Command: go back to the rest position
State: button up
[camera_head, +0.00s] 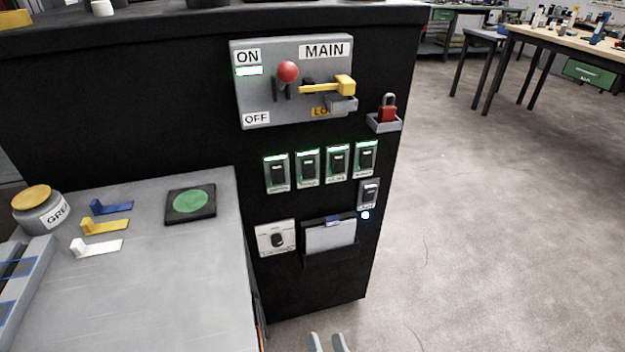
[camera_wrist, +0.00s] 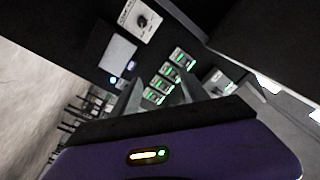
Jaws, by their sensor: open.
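My gripper (camera_head: 328,342) shows only as two grey fingertips at the bottom edge of the head view, apart from each other with nothing between them. In the wrist view, my gripper's fingers (camera_wrist: 160,97) point toward the black panel and the row of lit switches. The fingers touch nothing that I can see. The black cabinet (camera_head: 330,275) stands in front of me and carries the main switch plate (camera_head: 262,100) with a red knob (camera_head: 288,72) and a yellow lever (camera_head: 328,88).
A grey worktop (camera_head: 170,300) at left holds a round green pad (camera_head: 191,201), coloured hooks and a yellow-topped grey pot (camera_head: 42,208). A red padlock (camera_head: 387,110) sits in a small holder. Open floor (camera_head: 500,220) lies to the right, with tables behind.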

jog(key=s+d+r+n+g+h, duration=0.2)
jog(key=s+d+r+h, duration=0.15)
jog(key=s+d, duration=0.75)
jog(key=s+d+r+n+g+h, duration=0.15)
jog(key=s+d+r+n, duration=0.35)
jog(key=s, duration=0.9)
notch_tip(320, 180, up, 18)
jog(key=d+m+p, duration=0.1)
jog(key=m+p, duration=0.1)
jog(key=p, duration=1.7)
jog(key=shift+h, duration=0.3)
jog(key=shift+r, duration=0.1)
